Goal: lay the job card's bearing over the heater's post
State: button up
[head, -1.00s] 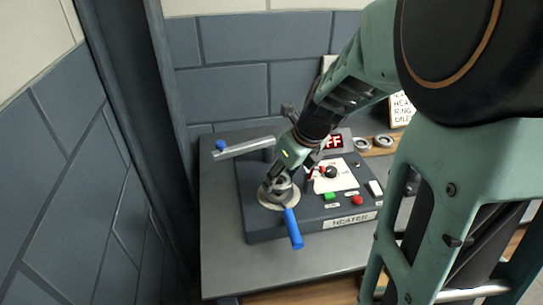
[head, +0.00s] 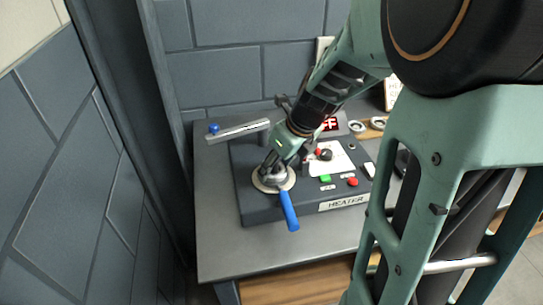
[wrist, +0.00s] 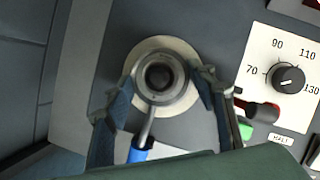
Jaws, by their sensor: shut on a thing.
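My gripper (head: 271,172) points down at the left part of the heater (head: 250,205). Its fingers are closed on opposite sides of a grey metal bearing (wrist: 162,98), which also shows in the head view (head: 270,182). The bearing is over the pale round plate (wrist: 140,57) of the heater. The dark round centre (wrist: 159,76) in the ring lines up with the post's place; I cannot tell whether the ring is around the post or just above it. A rod with a blue handle (head: 289,211) sticks out toward the front. The job card (head: 392,92) is mostly hidden by my arm.
A metal bar with a blue knob (head: 214,128) reaches over the heater's back left. The dial (wrist: 289,78), green button (head: 325,178) and red button (head: 352,182) are right of the gripper. Two more rings (head: 356,127) (head: 378,123) lie on wood behind. The grey table (head: 220,250) is clear in front.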

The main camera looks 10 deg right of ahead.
jog(key=shift+f, duration=0.1)
dwell(0.3)
jog(key=o, duration=1.6)
notch_tip(320, 180, up, 10)
jog(key=p, duration=1.1)
jog(key=shift+r, duration=0.2)
jog(key=shift+f, duration=0.1)
